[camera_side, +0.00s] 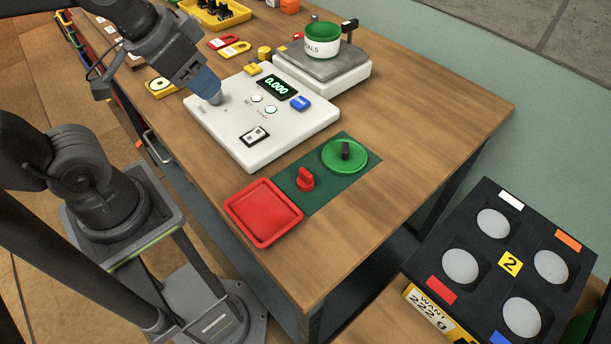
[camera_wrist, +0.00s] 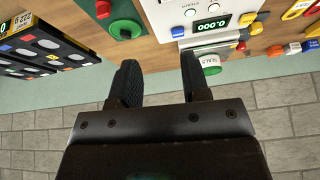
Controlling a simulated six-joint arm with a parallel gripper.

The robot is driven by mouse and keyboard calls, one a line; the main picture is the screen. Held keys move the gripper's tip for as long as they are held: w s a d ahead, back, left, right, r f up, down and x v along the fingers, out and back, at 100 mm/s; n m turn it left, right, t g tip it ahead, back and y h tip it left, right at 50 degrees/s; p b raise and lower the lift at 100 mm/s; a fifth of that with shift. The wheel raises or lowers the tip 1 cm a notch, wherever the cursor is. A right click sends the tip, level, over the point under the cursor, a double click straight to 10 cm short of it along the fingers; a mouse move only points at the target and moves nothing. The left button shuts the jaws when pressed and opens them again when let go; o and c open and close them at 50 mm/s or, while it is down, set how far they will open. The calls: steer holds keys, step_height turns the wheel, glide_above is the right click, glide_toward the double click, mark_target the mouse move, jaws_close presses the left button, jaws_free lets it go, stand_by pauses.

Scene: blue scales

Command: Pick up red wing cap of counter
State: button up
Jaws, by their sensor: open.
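The white counter (camera_side: 240,140) has a display reading 0.000 and stands behind the mat. My gripper (camera_side: 215,98) is over the counter's back left part, away from the cap. In the wrist view my gripper (camera_wrist: 160,80) has its two dark fingers apart, with nothing between them.
A red tray (camera_side: 263,212) lies near the table's front corner. A scale (camera_side: 325,72) bears a green-topped tin (camera_side: 322,40). A black board with white discs (camera_side: 500,262) stands at the lower right. The wooden table right of the mat (camera_side: 420,130) is clear.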

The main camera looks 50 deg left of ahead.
steer(key=w+d+m+g, duration=0.3)
steer(key=w+d+m, duration=0.3)
steer(key=m, duration=0.3)
steer(key=m+g, duration=0.2)
steer(key=m, duration=0.6)
glide_above(305, 172)
steer(key=f, duration=0.8)
steer(key=w+f, duration=0.1)
steer(key=f, duration=0.4)
steer(key=shift+a+f, duration=0.1)
steer(key=shift+a, duration=0.05)
steer(key=shift+s+f, duration=0.2)
steer(key=shift+f, duration=1.15)
steer(key=shift+s+f, duration=0.2)
steer(key=shift+f, duration=1.15)
jaws_close()
